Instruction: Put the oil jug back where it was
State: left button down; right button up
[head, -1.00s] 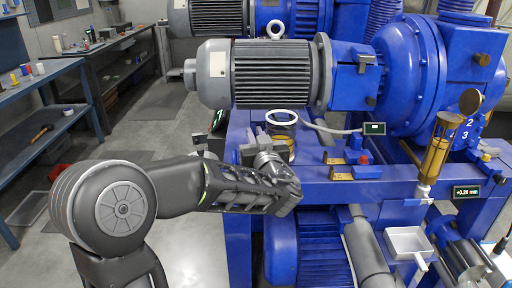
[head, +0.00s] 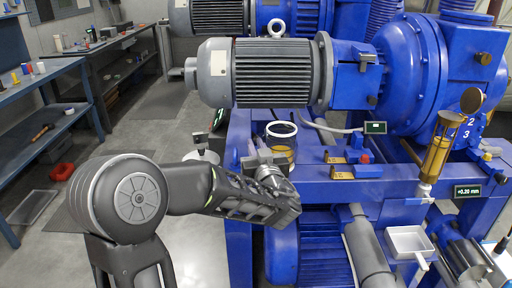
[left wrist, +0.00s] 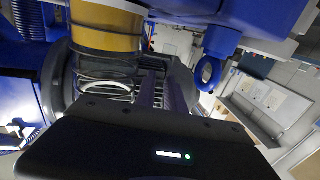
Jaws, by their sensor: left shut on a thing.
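The oil jug (head: 281,131) is a clear round vessel with a pale rim and amber oil low inside. It is upright at the left end of the blue machine frame. My left gripper (head: 266,160) is shut on it from the near side. Whether the jug's base touches a surface is hidden by my gripper and arm. In the left wrist view the jug (left wrist: 108,28) fills the upper left, its amber oil at the top of the picture. My right gripper is out of view.
The blue frame (head: 312,186) carries small brass and blue blocks (head: 345,165) right of the jug. A grey motor (head: 270,73) hangs close behind and above it. An amber sight glass (head: 435,160) and white tray (head: 408,242) are farther right. The left floor is mostly clear.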

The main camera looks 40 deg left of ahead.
pick_arm(q)
jog(key=c, duration=1.4)
grip_release()
jog(key=shift+c, duration=0.2)
jog(key=shift+r+p, duration=0.2)
jog(key=shift+p, duration=0.2)
jog(key=shift+s+d+f, duration=0.1)
jog(key=shift+s+d, duration=0.1)
jog(key=shift+d, duration=0.05)
jog(key=b+v, duration=0.2)
jog(key=v, duration=0.9)
jog(key=shift+s+b, duration=0.2)
jog(key=shift+b, duration=0.15)
jog(key=shift+d, duration=0.1)
